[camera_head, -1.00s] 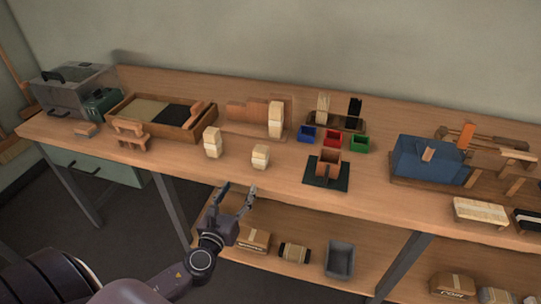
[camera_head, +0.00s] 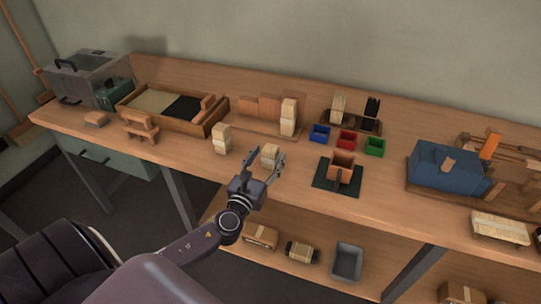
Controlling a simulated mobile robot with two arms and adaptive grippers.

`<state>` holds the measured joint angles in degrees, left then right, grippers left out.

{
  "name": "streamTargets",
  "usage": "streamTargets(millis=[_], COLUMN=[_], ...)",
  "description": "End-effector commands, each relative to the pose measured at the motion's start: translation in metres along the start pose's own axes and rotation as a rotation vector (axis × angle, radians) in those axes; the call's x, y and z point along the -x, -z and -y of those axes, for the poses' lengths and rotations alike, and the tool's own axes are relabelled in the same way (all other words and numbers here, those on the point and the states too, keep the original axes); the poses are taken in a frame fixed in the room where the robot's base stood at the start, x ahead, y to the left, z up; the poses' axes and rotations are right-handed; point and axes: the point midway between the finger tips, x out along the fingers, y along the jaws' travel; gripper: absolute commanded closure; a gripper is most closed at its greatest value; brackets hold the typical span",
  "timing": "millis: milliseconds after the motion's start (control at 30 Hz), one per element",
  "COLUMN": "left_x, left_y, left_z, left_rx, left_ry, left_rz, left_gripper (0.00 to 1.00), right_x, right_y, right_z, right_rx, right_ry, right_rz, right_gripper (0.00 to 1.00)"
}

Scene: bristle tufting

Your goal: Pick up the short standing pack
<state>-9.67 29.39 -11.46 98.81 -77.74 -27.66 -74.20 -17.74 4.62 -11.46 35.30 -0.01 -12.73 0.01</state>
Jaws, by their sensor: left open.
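The short standing pack (camera_head: 270,154) is a small cream block upright near the front of the bench. My left gripper (camera_head: 266,158) is open, with a finger on either side of the pack in this view. I cannot tell whether the fingers touch it. The gripper hides the pack's lower part. A taller cream pack (camera_head: 222,139) stands to its left, and another tall one (camera_head: 288,117) stands behind on a wooden stand. My right gripper is not in view.
On the wooden bench (camera_head: 290,188), a brown open box sits on a dark mat (camera_head: 325,181) to the right. Blue (camera_head: 319,135), red (camera_head: 347,140) and green (camera_head: 375,147) bins stand behind it. A blue machine (camera_head: 440,165) is farther right. Parcels and a grey bin (camera_head: 347,262) lie on the lower shelf.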

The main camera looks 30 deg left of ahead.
Motion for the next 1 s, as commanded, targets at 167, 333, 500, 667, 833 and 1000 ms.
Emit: streamTargets(millis=[167, 333, 500, 667, 833, 1000], left_x=[-0.02, -0.023, -0.023, -0.022, -0.022, -0.023], left_y=[0.001, 0.001, 0.001, 0.001, 0.001, 0.0], left_z=[0.0, 0.001, 0.0, 0.0, 0.0, 0.0], left_rx=[0.001, 0.001, 0.001, 0.001, 0.001, 0.001], left_ry=[0.0, 0.001, 0.0, 0.0, 0.0, 0.0], left_rz=[0.0, -0.001, -0.001, -0.001, -0.001, 0.0], left_gripper=[0.47, 0.47, 0.54, 0.71, 0.9, 0.93], right_x=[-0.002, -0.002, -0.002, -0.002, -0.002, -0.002], right_y=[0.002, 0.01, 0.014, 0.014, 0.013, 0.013], right_z=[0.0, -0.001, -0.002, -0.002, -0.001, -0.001], right_rx=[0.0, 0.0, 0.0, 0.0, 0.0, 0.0], right_ry=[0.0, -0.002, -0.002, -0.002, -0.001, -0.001], right_rz=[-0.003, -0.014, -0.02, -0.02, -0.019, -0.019], right_gripper=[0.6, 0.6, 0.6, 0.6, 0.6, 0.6])
